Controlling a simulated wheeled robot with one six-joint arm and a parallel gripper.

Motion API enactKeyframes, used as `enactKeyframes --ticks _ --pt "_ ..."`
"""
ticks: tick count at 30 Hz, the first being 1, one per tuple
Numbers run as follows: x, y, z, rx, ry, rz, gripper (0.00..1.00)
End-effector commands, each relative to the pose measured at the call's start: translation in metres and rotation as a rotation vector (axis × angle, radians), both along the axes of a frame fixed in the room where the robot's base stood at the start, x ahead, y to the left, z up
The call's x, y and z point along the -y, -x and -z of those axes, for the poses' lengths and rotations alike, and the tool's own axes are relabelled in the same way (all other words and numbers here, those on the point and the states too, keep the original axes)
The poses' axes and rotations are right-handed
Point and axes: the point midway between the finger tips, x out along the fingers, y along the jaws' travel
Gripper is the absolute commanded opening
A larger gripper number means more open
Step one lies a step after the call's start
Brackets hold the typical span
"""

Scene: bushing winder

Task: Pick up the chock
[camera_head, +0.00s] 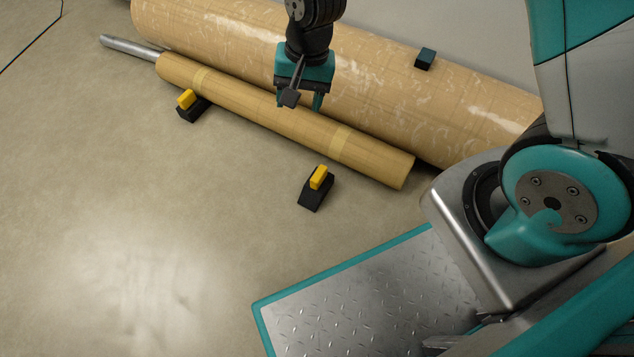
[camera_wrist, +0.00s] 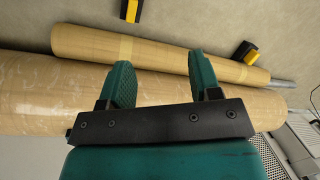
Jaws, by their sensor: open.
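Two black chocks with yellow handles lie on the floor along the near side of the thin tan roll (camera_head: 290,117). One chock (camera_head: 315,190) is near the roll's right end, and the other chock (camera_head: 192,110) is near its left end. The wrist view shows one chock (camera_wrist: 131,11) at the top edge, partly cut off, and one chock (camera_wrist: 243,52) at upper right. My gripper (camera_head: 299,103) hangs over the rolls, fingers pointing down, open and empty. Its fingers (camera_wrist: 160,63) stand apart in the wrist view, with the thin roll beyond them. It appears clear of both chocks.
A large tan roll (camera_head: 240,45) lies behind the thin one. A small dark teal block (camera_head: 425,58) is at its upper side. A metal rod (camera_head: 127,46) sticks out of the thin roll's left end. The floor (camera_head: 130,220) at left and front is clear.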

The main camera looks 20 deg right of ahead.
Motion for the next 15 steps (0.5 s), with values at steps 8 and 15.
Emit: enactKeyframes --ticks 8,15 --pt "0.030 -0.012 0.134 -0.057 0.137 0.393 0.57" --pt "0.041 -0.007 0.179 -0.055 0.175 0.504 0.57"
